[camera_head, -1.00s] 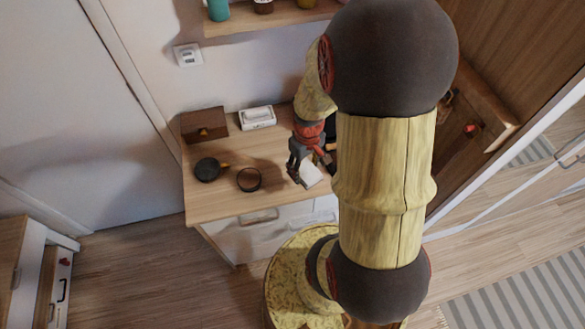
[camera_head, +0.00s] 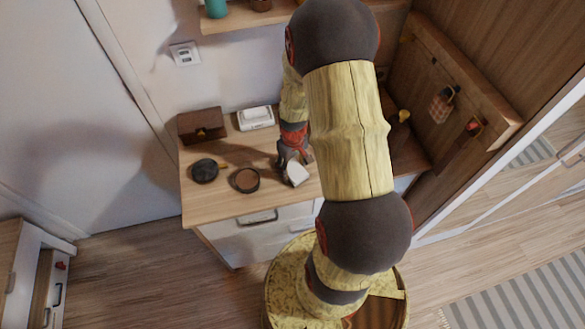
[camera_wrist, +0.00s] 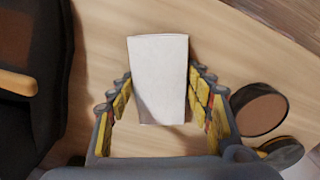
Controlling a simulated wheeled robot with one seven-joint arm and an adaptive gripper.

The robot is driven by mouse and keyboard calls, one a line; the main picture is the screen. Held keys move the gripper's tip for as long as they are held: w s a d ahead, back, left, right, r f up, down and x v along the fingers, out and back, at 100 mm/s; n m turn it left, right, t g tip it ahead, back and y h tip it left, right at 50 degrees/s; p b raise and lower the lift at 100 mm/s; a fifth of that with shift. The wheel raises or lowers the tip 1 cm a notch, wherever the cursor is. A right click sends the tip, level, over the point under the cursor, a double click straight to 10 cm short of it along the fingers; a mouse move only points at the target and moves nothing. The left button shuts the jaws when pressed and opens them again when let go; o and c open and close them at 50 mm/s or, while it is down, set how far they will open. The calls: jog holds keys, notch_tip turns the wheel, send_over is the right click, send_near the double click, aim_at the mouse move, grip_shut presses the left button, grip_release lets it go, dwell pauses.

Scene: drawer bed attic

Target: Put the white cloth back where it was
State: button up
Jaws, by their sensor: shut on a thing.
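The white cloth (camera_head: 297,174) is a small folded pale block over the right part of the wooden desk top (camera_head: 222,205). My gripper (camera_head: 290,158) reaches down to it from behind. In the wrist view the cloth (camera_wrist: 158,70) stands between the two fingers of my gripper (camera_wrist: 160,85), which are shut on its sides. I cannot tell whether its lower edge touches the desk.
A brown round container (camera_head: 246,180) and a dark round object (camera_head: 204,170) lie left of the cloth. A brown box (camera_head: 202,124) and a white box (camera_head: 255,117) stand behind. A wooden panel with hanging things (camera_head: 440,105) is at right. The front-left desk top is clear.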

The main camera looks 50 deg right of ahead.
aim_at(292, 168)
jog(key=shift+f, duration=0.1)
jog(key=o, duration=1)
notch_tip(292, 168, up, 12)
jog(key=r+p, duration=0.1)
jog(key=p, duration=0.1)
jog(key=w+a+r+t, duration=0.2)
jog(key=a+r, duration=0.7)
jog(key=r, duration=0.4)
jog(key=s+a+r+n+t, duration=0.1)
jog(key=s+a+r+t, duration=0.2)
jog(key=s+a+r, duration=0.6)
jog(key=a+r, duration=0.3)
jog(key=a, duration=0.1)
jog(key=shift+s+a+r+n, duration=0.15)
jog(key=shift+s+a+n, duration=0.1)
jog(key=shift+a+n, duration=0.15)
